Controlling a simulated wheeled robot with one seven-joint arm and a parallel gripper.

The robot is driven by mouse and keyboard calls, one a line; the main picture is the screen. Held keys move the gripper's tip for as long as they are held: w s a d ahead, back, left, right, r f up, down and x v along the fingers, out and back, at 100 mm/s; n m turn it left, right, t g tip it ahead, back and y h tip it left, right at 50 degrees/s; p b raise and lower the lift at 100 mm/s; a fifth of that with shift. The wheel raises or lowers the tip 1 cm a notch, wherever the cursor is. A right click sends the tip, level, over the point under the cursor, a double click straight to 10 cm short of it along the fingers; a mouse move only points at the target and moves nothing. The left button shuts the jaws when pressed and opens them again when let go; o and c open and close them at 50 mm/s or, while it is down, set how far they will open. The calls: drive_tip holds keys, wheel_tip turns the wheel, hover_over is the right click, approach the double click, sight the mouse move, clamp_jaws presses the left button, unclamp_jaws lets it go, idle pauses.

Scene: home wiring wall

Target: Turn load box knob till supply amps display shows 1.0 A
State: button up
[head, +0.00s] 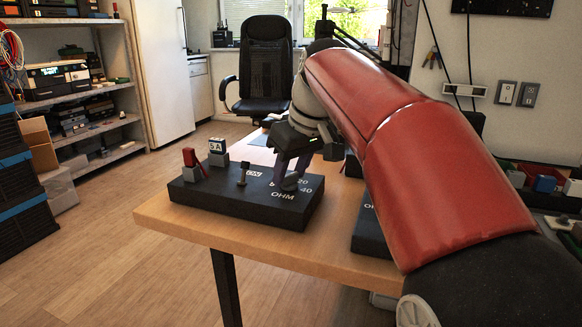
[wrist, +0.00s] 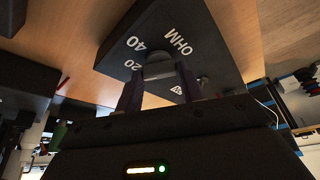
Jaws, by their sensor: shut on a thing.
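The load box (head: 230,203) is a dark flat box on the wooden table, marked OHM with numbers 20 and 40. It also shows in the wrist view (wrist: 205,40). My gripper (head: 288,172) points down at its right part. The fingers (wrist: 158,84) are shut on the grey round knob (wrist: 158,69), one on each side. In the head view the knob (head: 291,184) is partly hidden by the fingers. I cannot make out a supply amps display with a readable value in either view.
A red connector (head: 189,158), a block marked 5A (head: 217,146) and a small black post (head: 243,173) stand on the load box. A second dark box (head: 369,232) is partly behind my red arm. A black chair (head: 266,62) stands behind the table (head: 200,232).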

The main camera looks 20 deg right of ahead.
drive_tip(key=o, duration=1)
drive_tip(key=p+v, duration=0.1)
drive_tip(key=v, duration=0.7)
drive_tip(key=shift+p, duration=0.4)
drive_tip(key=shift+w+f, duration=0.1)
